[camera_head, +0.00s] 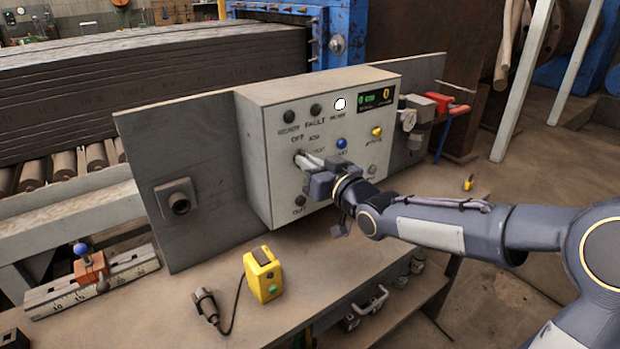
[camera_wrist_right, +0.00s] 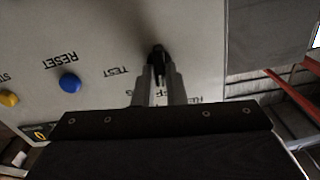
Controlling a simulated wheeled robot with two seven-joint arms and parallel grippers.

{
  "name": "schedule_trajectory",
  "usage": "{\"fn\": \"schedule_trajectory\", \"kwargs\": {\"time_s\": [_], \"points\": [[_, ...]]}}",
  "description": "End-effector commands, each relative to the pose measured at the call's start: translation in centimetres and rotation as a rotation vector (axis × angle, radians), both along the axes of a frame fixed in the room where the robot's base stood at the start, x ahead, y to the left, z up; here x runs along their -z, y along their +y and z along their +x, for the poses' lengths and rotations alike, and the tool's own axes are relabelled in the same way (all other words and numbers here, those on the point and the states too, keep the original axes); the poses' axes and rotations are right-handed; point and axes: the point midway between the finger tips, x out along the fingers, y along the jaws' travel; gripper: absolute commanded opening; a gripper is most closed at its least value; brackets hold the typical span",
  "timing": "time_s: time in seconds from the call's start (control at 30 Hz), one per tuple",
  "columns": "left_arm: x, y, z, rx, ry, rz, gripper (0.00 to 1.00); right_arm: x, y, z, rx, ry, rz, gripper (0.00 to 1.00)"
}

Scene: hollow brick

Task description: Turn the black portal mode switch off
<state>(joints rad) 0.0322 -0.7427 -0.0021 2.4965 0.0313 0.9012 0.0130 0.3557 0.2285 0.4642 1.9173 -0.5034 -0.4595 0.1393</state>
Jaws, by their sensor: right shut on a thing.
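The control box (camera_head: 260,135) stands on the bench with its labelled front facing right. My right gripper (camera_head: 307,161) reaches in from the right to the left part of this front. Its fingers are shut on the black portal mode switch (camera_wrist_right: 157,53), which shows as a small dark knob between the fingertips (camera_wrist_right: 158,76) in the right wrist view. In the head view the gripper mostly hides the switch, so its exact angle is hard to tell. The printed OFF label sits above it in the head view. My left gripper is not in view.
Near the switch are a blue button (camera_head: 341,143), a yellow button (camera_head: 377,132), a lit white lamp (camera_head: 340,104) and dark lamps. A green display (camera_head: 377,98) is above. A yellow box (camera_head: 262,274) and a corded black handpiece (camera_head: 207,305) lie on the bench in front.

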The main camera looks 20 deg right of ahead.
Motion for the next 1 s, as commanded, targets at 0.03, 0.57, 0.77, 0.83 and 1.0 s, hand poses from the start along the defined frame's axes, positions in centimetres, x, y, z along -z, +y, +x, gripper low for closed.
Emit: {"fn": "schedule_trajectory", "kwargs": {"time_s": [0.03,0.57,0.77,0.83,1.0], "points": [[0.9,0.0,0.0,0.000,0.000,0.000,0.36,0.4,0.0,0.0,0.000,-0.011,-0.025,0.00],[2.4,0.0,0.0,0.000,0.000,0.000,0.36,0.0,0.1,0.0,0.000,-0.053,-0.150,0.00],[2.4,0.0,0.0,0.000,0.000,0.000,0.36,0.0,0.1,0.0,0.000,-0.054,-0.151,0.00],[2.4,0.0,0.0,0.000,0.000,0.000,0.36,0.0,0.1,0.0,0.000,-0.054,-0.151,0.00],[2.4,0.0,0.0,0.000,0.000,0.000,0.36,0.0,0.1,0.0,0.000,-0.053,-0.150,0.29]]}}
